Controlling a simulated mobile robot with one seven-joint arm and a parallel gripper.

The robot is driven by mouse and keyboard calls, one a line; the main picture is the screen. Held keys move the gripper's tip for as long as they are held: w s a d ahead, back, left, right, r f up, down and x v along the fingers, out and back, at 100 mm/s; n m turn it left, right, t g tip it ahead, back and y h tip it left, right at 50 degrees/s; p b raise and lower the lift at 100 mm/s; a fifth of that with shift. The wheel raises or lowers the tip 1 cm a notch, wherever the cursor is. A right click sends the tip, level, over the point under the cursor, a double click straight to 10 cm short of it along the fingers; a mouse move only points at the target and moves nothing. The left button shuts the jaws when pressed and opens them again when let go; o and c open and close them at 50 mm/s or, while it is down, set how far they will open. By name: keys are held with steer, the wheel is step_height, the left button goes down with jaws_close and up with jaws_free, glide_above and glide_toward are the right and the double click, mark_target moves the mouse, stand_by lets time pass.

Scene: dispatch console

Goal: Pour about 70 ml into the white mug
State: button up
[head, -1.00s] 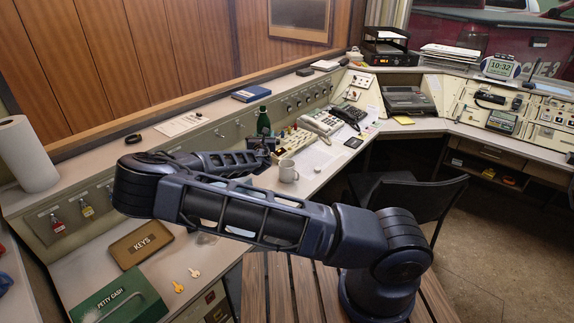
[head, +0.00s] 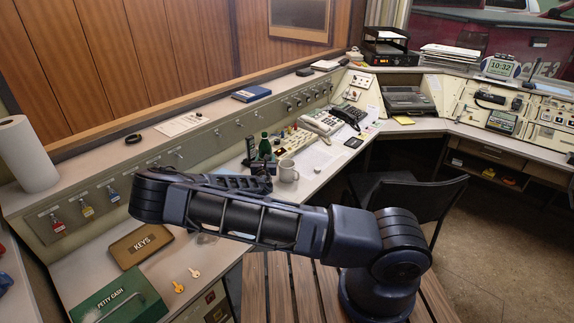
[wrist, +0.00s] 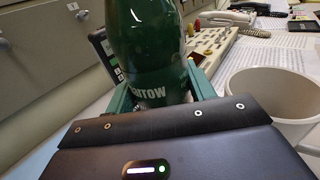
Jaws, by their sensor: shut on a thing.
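A dark green bottle (head: 265,148) with white lettering stands upright in my gripper (head: 262,166). In the wrist view the green fingers (wrist: 160,95) are closed on both sides of the bottle (wrist: 146,45). I cannot tell whether its base touches the desk. The white mug (head: 287,171) stands upright on the desk just right of the bottle, apart from it. In the wrist view the mug (wrist: 272,103) is at the right edge, close beside the gripper. What is inside the mug is not clear.
A dark handheld device (head: 250,150) stands just left of the bottle. Behind are a button panel (head: 292,142) and telephones (head: 322,122). Papers (head: 315,158) lie right of the mug. A keys box (head: 141,245) and a petty cash box (head: 118,298) are nearer.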

mark_target(260, 153)
steer(key=shift+w+a+r+m+t, duration=0.1)
steer(key=shift+a+m+t, duration=0.15)
steer(key=shift+m, duration=0.75)
steer(key=shift+w+a+r+m+t, duration=0.15)
steer(key=shift+m+t, duration=0.1)
steer(key=shift+m, duration=0.75)
step_height(260, 153, up, 3)
steer(key=m+h, duration=0.1)
steer(key=m, duration=0.3)
steer(key=shift+a+r+t, duration=0.1)
steer(key=shift+a+t, duration=0.05)
steer(key=shift+t, duration=0.15)
steer(key=shift+w+a+r+m+h, duration=0.1)
steer(key=shift+a+r+m+h, duration=0.2)
steer(key=shift+r+m, duration=0.35)
steer(key=shift+w+a+f+m+h, duration=0.2)
steer(key=shift+a+m, duration=0.1)
steer(key=shift+m, duration=0.35)
steer(key=shift+w+a+f+m+h, duration=0.1)
steer(key=shift+a+m+h, duration=0.15)
steer(key=shift+m, duration=0.35)
steer(key=m, duration=0.2)
steer(key=r+m+h, duration=0.1)
steer(key=m, duration=0.1)
steer(key=m+h, duration=0.1)
steer(key=m, duration=0.2)
steer(key=shift+a+r+h, duration=0.2)
steer(key=shift+a+h, duration=0.05)
steer(key=shift+a, duration=0.05)
